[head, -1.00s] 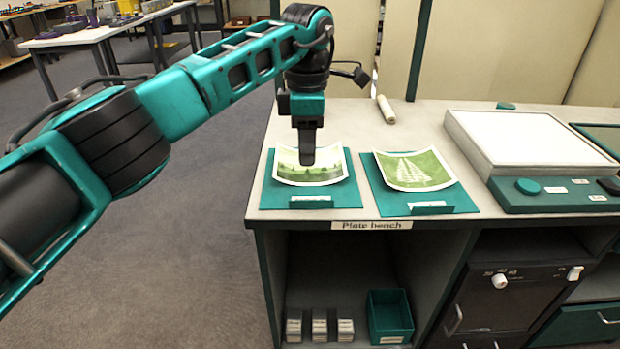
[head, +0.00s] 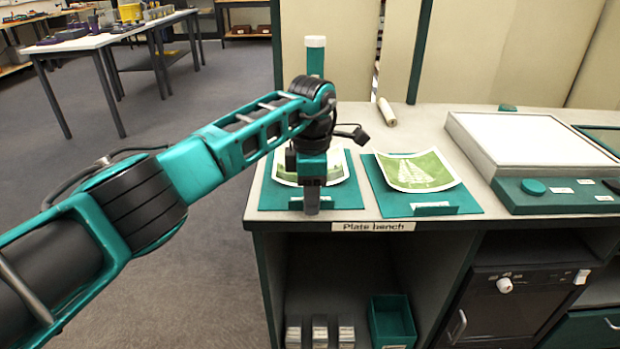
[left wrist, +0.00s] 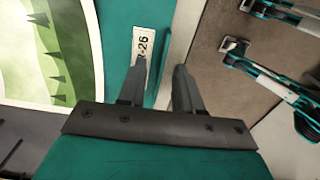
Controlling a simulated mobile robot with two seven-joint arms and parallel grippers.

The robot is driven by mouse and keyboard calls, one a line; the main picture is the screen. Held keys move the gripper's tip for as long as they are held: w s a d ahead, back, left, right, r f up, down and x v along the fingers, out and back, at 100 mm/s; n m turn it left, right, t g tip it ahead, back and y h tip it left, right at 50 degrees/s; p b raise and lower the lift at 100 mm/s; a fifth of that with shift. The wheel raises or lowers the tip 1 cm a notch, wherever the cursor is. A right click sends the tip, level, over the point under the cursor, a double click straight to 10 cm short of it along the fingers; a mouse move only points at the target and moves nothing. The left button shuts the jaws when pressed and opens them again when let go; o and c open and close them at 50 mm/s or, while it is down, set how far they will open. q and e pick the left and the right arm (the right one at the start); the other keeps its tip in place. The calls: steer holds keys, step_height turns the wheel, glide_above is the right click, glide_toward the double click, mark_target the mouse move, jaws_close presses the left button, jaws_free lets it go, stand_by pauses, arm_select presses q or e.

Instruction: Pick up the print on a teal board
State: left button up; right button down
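Two curled prints on teal boards lie side by side on the plate bench. The left print (head: 337,166), a pale green landscape, is partly hidden behind my left gripper (head: 312,208); its teal board (head: 348,196) shows around it. The right print (head: 418,170), green with a pale tree-like shape, lies on its own board (head: 385,200). In the left wrist view, my left gripper (left wrist: 158,78) has its fingers apart at the left board's label edge, near the label (left wrist: 142,55) and upright teal lip (left wrist: 162,65). Contact cannot be told. My right gripper is not in view.
A light panel (head: 530,140) with a teal front stands right of the boards. A small pale roll (head: 386,111) lies behind them. The shelf below holds a teal bin (head: 392,320) and several small stacks. A table (head: 110,35) stands far left.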

arm_select(q)
jaws_close()
steer(key=shift+r, duration=0.15)
stand_by(0.4)
